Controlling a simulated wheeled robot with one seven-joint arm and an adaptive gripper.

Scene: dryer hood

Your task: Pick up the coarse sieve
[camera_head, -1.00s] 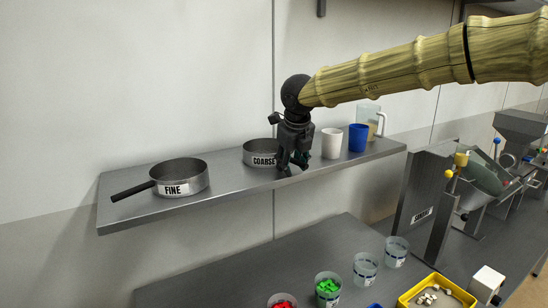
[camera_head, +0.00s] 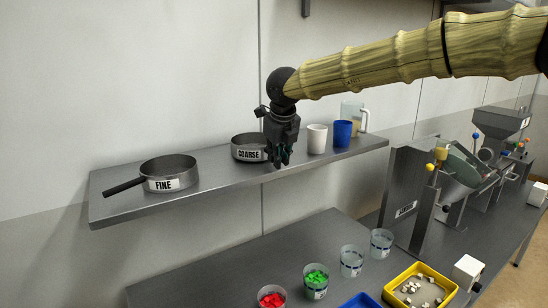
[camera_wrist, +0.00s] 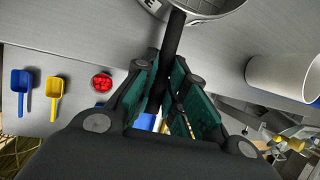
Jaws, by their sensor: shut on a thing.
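The coarse sieve (camera_head: 247,148) is a grey metal pan with a white COARSE label on the wall shelf, left of my gripper (camera_head: 281,163). In the wrist view its round rim (camera_wrist: 215,8) shows at the top, and its black handle runs down between the green-padded fingers of my gripper (camera_wrist: 172,88). The fingers are shut on the handle. In the head view the handle is hidden behind my gripper. I cannot tell whether the pan touches the shelf. The fine sieve (camera_head: 168,172), labelled FINE, sits on the shelf further left with its black handle pointing left.
A white cup (camera_head: 317,139), a blue cup (camera_head: 342,133) and a clear jug (camera_head: 353,112) stand right of my gripper on the shelf (camera_head: 215,190). Below are cups of red (camera_head: 271,298) and green pieces (camera_head: 316,279) and a yellow tray (camera_head: 420,286). Shelf space between the sieves is clear.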

